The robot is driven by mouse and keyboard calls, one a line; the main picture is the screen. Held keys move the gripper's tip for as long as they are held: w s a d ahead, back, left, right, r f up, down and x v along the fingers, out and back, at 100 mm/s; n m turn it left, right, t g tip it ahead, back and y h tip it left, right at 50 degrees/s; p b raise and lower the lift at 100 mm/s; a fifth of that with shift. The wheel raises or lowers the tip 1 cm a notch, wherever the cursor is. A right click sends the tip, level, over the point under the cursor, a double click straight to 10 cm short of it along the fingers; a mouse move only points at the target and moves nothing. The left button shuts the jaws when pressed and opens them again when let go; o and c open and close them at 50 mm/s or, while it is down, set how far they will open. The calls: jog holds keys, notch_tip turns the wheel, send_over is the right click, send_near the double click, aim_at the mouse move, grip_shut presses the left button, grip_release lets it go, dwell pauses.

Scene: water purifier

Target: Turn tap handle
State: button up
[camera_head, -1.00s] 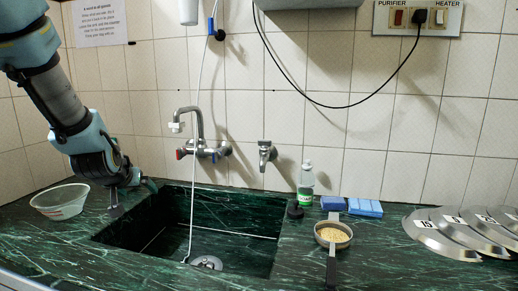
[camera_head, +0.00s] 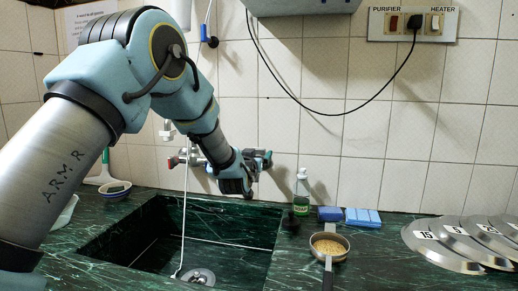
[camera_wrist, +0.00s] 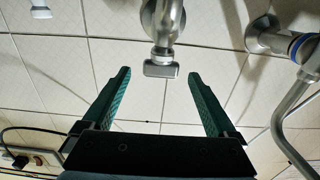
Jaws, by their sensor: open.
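A small metal wall tap (camera_wrist: 164,22) shows in the wrist view, with its flat, block-shaped handle (camera_wrist: 161,69) towards my fingers. My gripper (camera_wrist: 158,76) is open, with one green finger on each side of that handle and clear gaps between; no contact shows. In the head view my gripper (camera_head: 248,174) is at the wall above the sink's right back corner and hides most of this tap. A second, mixer tap with a blue ring (camera_wrist: 298,46) is at the right of the wrist view; its red-marked end (camera_head: 173,161) shows in the head view.
The green sink (camera_head: 215,216) lies below my arm. A bottle (camera_head: 302,192), blue sponges (camera_head: 362,217), a pan (camera_head: 329,245) and metal plates (camera_head: 450,240) stand to the right. A thin white hose (camera_head: 184,225) hangs into the sink.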

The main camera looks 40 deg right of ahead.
aim_at(258, 152)
jog(key=shift+p+x, duration=0.45)
jog(key=shift+x, duration=1.6)
jog(key=c, duration=1.4)
